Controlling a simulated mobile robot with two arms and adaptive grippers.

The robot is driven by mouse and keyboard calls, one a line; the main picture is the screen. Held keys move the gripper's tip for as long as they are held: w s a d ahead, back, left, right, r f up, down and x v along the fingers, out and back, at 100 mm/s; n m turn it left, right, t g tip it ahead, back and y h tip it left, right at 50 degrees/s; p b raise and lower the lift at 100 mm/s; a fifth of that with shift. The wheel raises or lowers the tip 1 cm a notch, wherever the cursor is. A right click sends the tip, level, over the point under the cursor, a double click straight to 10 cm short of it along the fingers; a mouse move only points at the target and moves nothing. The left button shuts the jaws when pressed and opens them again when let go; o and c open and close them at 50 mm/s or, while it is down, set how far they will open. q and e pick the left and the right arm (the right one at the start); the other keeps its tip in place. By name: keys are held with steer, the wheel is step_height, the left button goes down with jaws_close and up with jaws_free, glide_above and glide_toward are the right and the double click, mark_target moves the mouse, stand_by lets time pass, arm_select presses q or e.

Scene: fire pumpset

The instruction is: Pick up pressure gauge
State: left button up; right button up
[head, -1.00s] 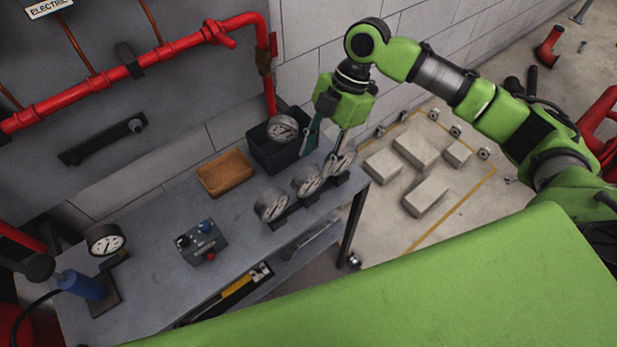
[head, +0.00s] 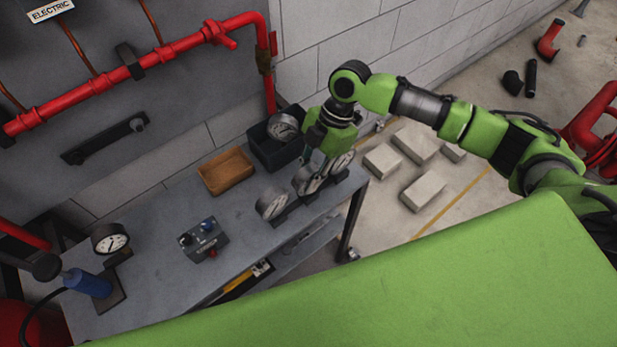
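Three round pressure gauges with white dials stand in a row on a dark rack at the right end of the workbench: the near gauge (head: 271,203), the middle gauge (head: 306,181) and the far gauge (head: 343,162). My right gripper (head: 319,163) points down just over the middle and far gauges. Its fingers look apart, but their tips are partly hidden among the gauges, and I cannot tell whether they touch one. Another gauge (head: 284,127) lies in a dark bin (head: 273,153). One more gauge (head: 110,239) is mounted on a stand at the left. My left gripper is out of view.
A wooden tray (head: 227,171) and a small control box (head: 204,240) sit on the grey workbench (head: 160,270). A blue-handled pump (head: 88,284) is at the left. A red pipe (head: 170,58) runs along the wall. Pale blocks (head: 423,191) lie on the floor to the right.

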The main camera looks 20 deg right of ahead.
jaws_close()
steer(key=shift+r, duration=0.1)
